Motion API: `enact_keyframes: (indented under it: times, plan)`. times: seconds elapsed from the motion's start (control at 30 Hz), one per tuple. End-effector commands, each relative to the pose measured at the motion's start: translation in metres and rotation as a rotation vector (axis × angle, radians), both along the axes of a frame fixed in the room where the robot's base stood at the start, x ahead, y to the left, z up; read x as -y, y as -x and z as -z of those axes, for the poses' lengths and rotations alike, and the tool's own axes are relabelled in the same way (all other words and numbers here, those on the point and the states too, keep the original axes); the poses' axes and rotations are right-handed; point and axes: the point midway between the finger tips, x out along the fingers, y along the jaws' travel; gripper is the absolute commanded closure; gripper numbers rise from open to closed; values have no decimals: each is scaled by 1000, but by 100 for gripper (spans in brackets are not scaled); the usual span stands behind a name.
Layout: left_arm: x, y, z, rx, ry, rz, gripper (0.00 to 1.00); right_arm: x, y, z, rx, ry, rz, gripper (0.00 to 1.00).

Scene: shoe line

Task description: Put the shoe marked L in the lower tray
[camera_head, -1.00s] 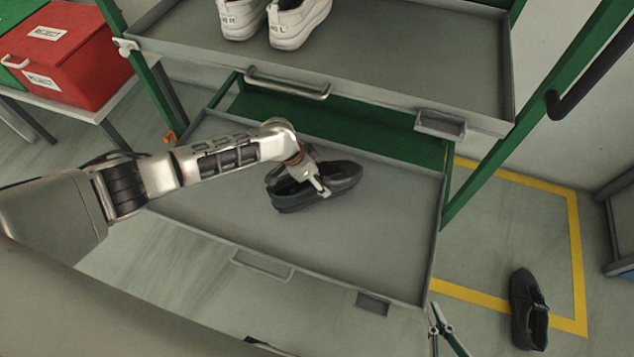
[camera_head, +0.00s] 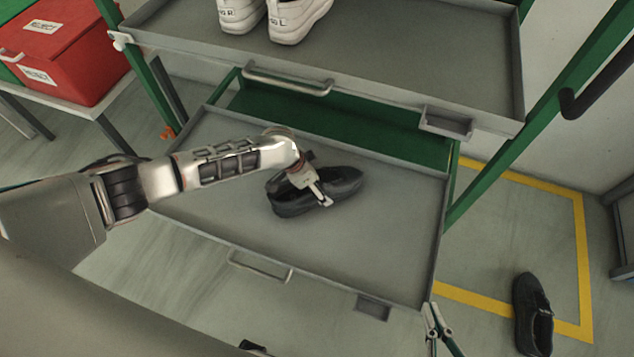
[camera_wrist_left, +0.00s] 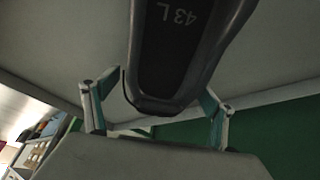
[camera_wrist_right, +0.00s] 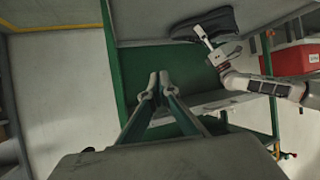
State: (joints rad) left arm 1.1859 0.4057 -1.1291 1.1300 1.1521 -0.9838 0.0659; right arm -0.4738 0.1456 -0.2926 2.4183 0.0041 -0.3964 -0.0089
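A black shoe (camera_head: 345,184) lies in the lower tray (camera_head: 400,260), sole down as far as I can see. The left wrist view shows "43 L" inside this shoe (camera_wrist_left: 172,50); it also appears in the right wrist view (camera_wrist_right: 212,22). My left gripper (camera_head: 318,192) is at the shoe's left end, fingers on either side of it. In the left wrist view its fingers (camera_wrist_left: 155,108) stand wide apart, with a gap beside the shoe. My right gripper (camera_wrist_right: 158,82) is empty, fingertips together; it shows at the lower edge of the head view (camera_head: 437,325).
The upper tray (camera_head: 400,70) holds two white shoes (camera_head: 297,17) above. Another black shoe (camera_head: 533,315) stands on the floor at right, near yellow tape (camera_head: 580,240). A red bin (camera_head: 65,50) is at upper left. Green posts (camera_head: 555,110) frame the rack.

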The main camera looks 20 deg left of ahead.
Motion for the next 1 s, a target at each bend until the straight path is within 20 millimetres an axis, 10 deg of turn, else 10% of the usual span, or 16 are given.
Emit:
enact_keyframes:
  times: [0.37,0.7,1.0]
  plan:
    - [-7,1,-34,13,-1,0,16,6,-5,-14,23,31,-6,100]
    - [-26,18,-98,14,0,-1,16,41,15,15,-53,156,-10,100]
    - [-34,31,-115,2,-1,0,16,45,18,19,-63,167,-6,100]
